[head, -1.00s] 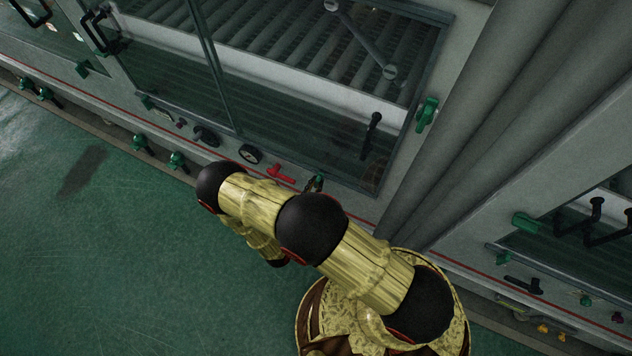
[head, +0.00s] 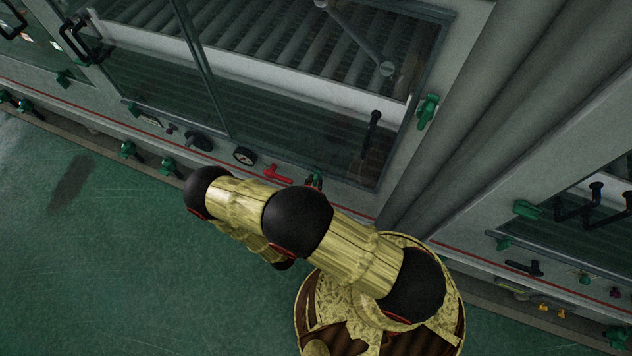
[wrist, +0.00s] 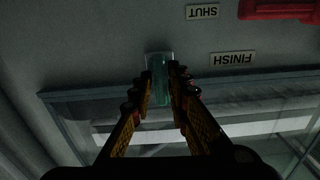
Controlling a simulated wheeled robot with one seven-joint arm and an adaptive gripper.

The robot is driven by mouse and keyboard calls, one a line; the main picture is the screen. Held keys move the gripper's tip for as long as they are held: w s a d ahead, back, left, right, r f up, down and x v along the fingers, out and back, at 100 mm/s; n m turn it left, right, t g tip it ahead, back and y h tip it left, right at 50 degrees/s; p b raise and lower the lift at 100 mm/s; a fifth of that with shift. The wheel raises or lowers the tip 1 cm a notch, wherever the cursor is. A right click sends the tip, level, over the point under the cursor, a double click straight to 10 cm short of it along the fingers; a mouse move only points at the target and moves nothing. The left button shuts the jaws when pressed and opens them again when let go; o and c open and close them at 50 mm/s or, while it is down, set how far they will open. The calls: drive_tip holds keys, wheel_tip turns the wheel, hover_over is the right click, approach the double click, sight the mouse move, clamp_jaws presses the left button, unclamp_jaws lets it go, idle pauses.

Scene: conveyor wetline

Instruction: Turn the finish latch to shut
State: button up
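The finish latch is a green handle. In the wrist view the latch (wrist: 159,68) points toward the camera, between the fingertips of my gripper (wrist: 160,82). The fingers lie close against both sides of it and look shut on it. An upside-down FINISH label (wrist: 232,58) and SHUT label (wrist: 202,12) sit to its right on the grey panel. In the head view a bit of green at the latch (head: 317,177) shows just above my arm, below the glass door. Most of my gripper is hidden behind my arm there.
A red handle (head: 277,173) sits left of the latch, and it also shows in the wrist view (wrist: 280,9). A round gauge (head: 245,156) is further left. A black door handle (head: 371,133) and a green door latch (head: 427,111) are above right. Green floor (head: 110,270) is clear at left.

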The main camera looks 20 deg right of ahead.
drive_tip(key=shift+o, duration=1.4)
drive_tip(key=shift+r, duration=0.1)
drive_tip(key=v, duration=0.7)
drive_tip(key=shift+b, duration=0.3)
